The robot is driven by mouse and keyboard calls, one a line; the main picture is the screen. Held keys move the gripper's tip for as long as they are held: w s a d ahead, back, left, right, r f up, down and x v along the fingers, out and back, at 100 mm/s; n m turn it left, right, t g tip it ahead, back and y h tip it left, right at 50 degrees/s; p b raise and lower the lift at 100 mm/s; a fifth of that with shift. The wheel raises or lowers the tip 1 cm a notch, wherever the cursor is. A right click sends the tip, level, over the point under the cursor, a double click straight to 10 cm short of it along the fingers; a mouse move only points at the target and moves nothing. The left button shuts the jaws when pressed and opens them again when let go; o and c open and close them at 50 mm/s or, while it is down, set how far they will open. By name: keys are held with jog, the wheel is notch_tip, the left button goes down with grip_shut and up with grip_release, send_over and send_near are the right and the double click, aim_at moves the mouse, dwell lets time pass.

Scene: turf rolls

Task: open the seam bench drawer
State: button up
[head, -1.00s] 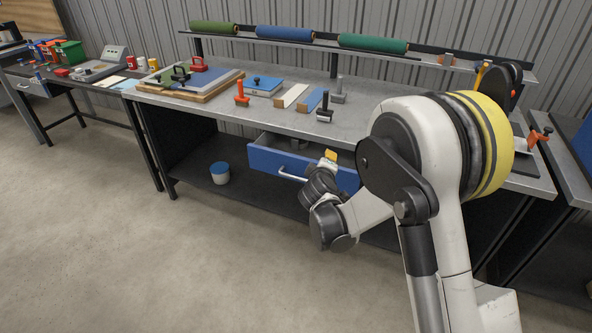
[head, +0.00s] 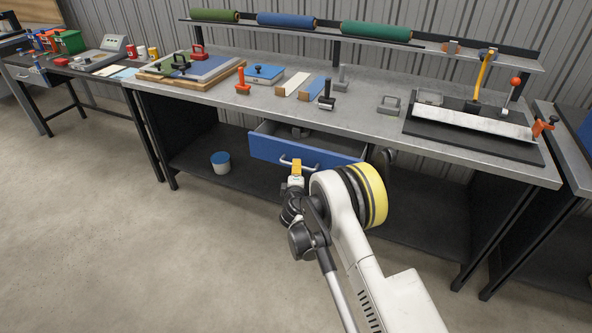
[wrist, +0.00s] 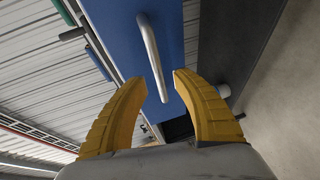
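The seam bench drawer (head: 315,152) has a blue front and stands partly pulled out under the bench top; its grey inside shows from above in the head view. Its pale bar handle (head: 290,161) runs across the front, and my gripper (head: 297,168) is right at it. In the wrist view the handle (wrist: 153,50) runs away from between my two yellow fingers (wrist: 160,80) against the blue drawer front (wrist: 178,45). The fingers are spread, with gaps beside the bar; no firm contact shows.
The seam bench (head: 222,95) carries hand tools, boards and a black tray (head: 470,138) at right. Turf rolls (head: 285,20) lie on the rack above. A blue-lidded tub (head: 221,163) stands on the lower shelf. The floor (head: 120,250) in front is clear.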

jog(key=shift+w+a+f+b, duration=0.1)
jog(key=shift+w+b, duration=0.05)
jog(key=shift+w, duration=0.6)
jog(key=shift+w+f+b, duration=0.1)
jog(key=shift+w+b, duration=0.05)
jog(key=shift+w, duration=0.55)
